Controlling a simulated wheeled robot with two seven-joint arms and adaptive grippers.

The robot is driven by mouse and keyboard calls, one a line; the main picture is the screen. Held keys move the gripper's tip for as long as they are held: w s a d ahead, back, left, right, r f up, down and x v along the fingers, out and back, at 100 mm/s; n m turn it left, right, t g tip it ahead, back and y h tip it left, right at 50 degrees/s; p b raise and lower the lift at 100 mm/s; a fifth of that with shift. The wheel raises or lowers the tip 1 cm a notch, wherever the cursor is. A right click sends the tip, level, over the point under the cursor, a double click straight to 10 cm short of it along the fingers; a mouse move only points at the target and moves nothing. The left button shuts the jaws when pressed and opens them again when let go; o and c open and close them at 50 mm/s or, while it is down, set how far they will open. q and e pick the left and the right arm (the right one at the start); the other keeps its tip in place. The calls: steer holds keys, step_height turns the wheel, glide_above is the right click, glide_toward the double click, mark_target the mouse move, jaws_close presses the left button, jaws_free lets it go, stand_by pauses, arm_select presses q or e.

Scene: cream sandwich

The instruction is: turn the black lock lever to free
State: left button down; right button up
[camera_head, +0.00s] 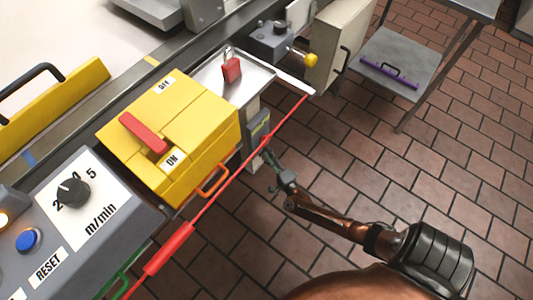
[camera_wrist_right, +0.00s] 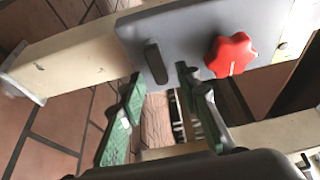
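The black lock lever (camera_wrist_right: 155,62) shows in the right wrist view. It is a short dark bar, close to upright in the picture, on a grey plate (camera_wrist_right: 190,28). My right gripper (camera_wrist_right: 159,76) is open, with one green finger on each side of the lever's lower end in the picture. I cannot tell whether either finger touches it. In the head view my right gripper (camera_head: 268,157) is beside the machine's side, below the tray, and the lever cannot be made out there. My left gripper is not in view.
A red star knob (camera_wrist_right: 231,55) is right of the lever on the same plate. In the head view a red cord (camera_head: 270,142) runs along the machine's edge near my gripper. The yellow switch box (camera_head: 190,115) and a tray (camera_head: 262,82) with a red padlock (camera_head: 231,69) stand above.

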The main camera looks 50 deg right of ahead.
jaws_close()
stand_by(0.4)
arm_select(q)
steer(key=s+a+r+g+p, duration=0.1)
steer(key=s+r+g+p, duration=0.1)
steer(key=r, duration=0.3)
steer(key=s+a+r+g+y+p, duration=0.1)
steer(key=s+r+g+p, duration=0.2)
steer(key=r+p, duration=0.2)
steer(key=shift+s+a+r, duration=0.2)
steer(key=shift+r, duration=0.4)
arm_select(e)
steer(key=shift+a+f+m+g+y, duration=0.4)
steer(key=shift+m+g+y, duration=0.35)
steer(key=shift+m, duration=1.15)
steer(key=shift+a+f+m+g+y, duration=0.35)
steer(key=shift+m+y, duration=0.65)
steer(key=shift+m, duration=0.9)
steer(key=shift+a+f+m+g+y, duration=0.25)
steer(key=shift+f+m+g+y, duration=0.4)
steer(key=shift+m, duration=1.25)
steer(key=shift+r+y, duration=0.1)
steer(key=shift+y, duration=0.2)
